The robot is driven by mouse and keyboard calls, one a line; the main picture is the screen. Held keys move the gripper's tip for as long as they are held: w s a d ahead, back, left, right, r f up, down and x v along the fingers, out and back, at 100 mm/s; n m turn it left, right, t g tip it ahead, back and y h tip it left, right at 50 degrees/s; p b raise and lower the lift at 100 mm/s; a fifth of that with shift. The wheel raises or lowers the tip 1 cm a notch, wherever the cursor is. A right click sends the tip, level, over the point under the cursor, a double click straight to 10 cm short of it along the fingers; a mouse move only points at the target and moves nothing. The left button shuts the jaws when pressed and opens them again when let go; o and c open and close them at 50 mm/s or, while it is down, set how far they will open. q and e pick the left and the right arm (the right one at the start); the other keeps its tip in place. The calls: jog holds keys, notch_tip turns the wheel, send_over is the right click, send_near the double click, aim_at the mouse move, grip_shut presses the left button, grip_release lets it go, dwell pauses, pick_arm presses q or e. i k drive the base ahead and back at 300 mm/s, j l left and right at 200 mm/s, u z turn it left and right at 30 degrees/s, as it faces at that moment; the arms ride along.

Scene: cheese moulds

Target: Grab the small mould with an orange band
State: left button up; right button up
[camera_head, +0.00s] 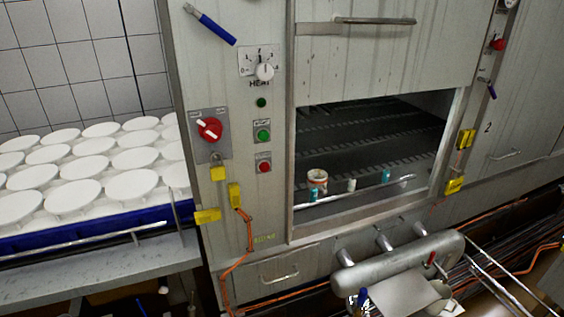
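A small round mould (317,180), whitish with an orange-brown band, stands just inside the open hatch of the grey machine, near the front left of the opening. It is small in the picture, so the band's details are hard to make out. A small teal piece (312,196) shows just in front of its base. Neither of my grippers can be made out in the head view. Nothing is seen touching the mould.
A small white piece (351,185) and another teal piece (385,175) stand right of the mould. A metal bar (365,191) crosses the hatch's lower edge. A thick grey pipe (400,262) lies below. White round moulds (68,193) fill a blue-edged tray (95,229) at left.

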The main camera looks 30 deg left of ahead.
aim_at(317, 179)
jog(key=u, duration=0.8)
jog(key=i+l, duration=0.2)
jog(key=l, duration=0.2)
jog(key=i+l, duration=0.15)
jog(key=l, duration=0.2)
jog(key=i+l, duration=0.2)
jog(key=l, duration=0.2)
jog(key=i+l, duration=0.2)
jog(key=l, duration=0.2)
jog(key=j+u, duration=0.05)
